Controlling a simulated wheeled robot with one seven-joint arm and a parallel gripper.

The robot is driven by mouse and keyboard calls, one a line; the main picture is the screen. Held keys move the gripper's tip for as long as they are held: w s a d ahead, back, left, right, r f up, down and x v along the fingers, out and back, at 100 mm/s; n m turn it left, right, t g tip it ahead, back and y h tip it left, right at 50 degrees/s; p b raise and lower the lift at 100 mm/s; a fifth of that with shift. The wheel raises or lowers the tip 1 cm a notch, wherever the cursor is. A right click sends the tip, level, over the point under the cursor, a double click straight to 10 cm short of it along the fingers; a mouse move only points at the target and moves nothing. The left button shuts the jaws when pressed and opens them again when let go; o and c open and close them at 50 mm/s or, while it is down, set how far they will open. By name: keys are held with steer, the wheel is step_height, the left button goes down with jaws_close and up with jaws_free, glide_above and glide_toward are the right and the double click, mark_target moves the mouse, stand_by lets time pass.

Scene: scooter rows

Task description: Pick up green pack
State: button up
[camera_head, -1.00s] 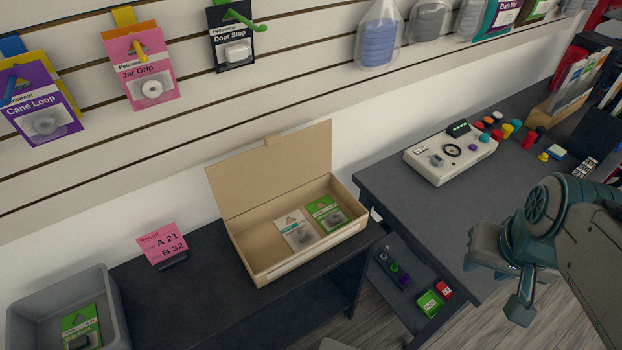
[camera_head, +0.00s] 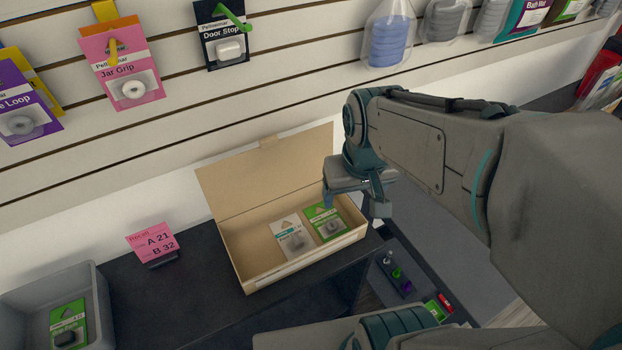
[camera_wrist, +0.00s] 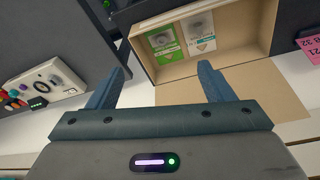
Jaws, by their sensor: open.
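A green pack (camera_head: 327,223) lies in the right part of an open cardboard box (camera_head: 259,277), beside a white pack (camera_head: 293,238). In the wrist view the green pack (camera_wrist: 162,39) shows in the box beyond my fingers, with the white pack (camera_wrist: 198,30) to its right. Another green pack (camera_head: 68,326) lies in a grey bin (camera_head: 97,287) at the lower left. My gripper (camera_head: 357,205) is open above the box's right end, apart from the packs. Its two fingers (camera_wrist: 160,87) are spread with nothing between them.
A pink sign (camera_head: 152,243) stands on the dark table left of the box. The raised lid (camera_head: 265,176) is behind the box. Hanging packs line the slatted wall above. A white device (camera_wrist: 50,85) shows in the wrist view.

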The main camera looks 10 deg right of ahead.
steer(key=w+f+n+g, duration=0.2)
steer(key=w+f+n, duration=0.1)
steer(key=w+f, duration=0.8)
glide_above(331, 219)
steer(key=f, duration=0.9)
steer(key=shift+s+a, duration=0.2)
steer(key=shift+a, duration=0.15)
steer(key=shift+w+d+f, duration=0.1)
steer(key=shift+d+f, duration=0.1)
steer(key=shift+f, duration=1.1)
steer(key=shift+w+d+f, duration=0.1)
steer(key=shift+d+f, duration=0.05)
steer(key=shift+f, duration=1.1)
steer(key=shift+c, duration=0.3)
steer(key=c, duration=1)
